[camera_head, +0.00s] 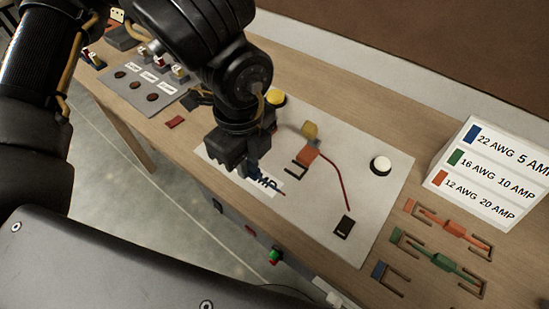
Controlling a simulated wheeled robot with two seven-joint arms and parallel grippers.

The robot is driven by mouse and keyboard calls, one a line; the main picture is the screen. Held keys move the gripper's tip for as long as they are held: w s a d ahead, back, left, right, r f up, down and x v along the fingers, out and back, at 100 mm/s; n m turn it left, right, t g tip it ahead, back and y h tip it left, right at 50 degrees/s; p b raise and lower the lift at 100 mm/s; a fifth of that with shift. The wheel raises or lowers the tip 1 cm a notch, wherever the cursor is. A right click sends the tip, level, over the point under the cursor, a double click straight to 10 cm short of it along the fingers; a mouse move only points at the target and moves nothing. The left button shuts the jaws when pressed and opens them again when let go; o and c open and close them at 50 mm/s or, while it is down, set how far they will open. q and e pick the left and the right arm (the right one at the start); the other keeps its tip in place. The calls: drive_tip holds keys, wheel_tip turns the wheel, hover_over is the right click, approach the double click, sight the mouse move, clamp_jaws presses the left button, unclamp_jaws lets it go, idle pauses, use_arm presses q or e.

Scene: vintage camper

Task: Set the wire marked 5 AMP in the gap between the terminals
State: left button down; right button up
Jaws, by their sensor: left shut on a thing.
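My left gripper (250,168), black, is shut on a small blue piece (263,172), apparently the 5 AMP wire, low over the pale grey board (385,205). The gripper hides most of this wire. A white label (268,187) reading "AMP" shows beside it, partly hidden. I cannot tell whether the wire touches the board. The terminals and gap by the gripper are not clearly visible. The sign (490,165) pairs blue with 22 AWG 5 AMP, green with 16 AWG 10 AMP and orange with 12 AWG 20 AMP. My right gripper is not in view.
The board also carries an orange-yellow lever (309,142), a red wire, a black block (344,227) and a white button (380,164). An orange wire (453,228) and a green wire (442,261) lie in brackets at right. The blue-marked bracket (396,280) is empty.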

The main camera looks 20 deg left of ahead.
use_arm(q)
drive_tip(key=shift+w, duration=0.4)
drive_tip(key=w+f+p, duration=0.3)
drive_tip(key=w+f, duration=0.1)
drive_tip(key=w, duration=0.4)
drive_tip(key=p, duration=0.1)
hover_over(274, 157)
drive_tip(key=f, duration=0.4)
drive_tip(key=shift+s+f, duration=0.35)
drive_tip(key=shift+f, duration=0.05)
drive_tip(key=shift+w+f, duration=0.25)
drive_tip(key=shift+f, duration=0.1)
drive_tip(key=shift+w+f, duration=0.1)
drive_tip(key=shift+f, duration=0.25)
wheel_tip(274, 157, down, 2)
drive_tip(key=shift+f+p, duration=0.1)
drive_tip(key=shift+p, duration=0.55)
drive_tip(key=shift+w+f, duration=0.1)
drive_tip(key=shift+f, duration=0.15)
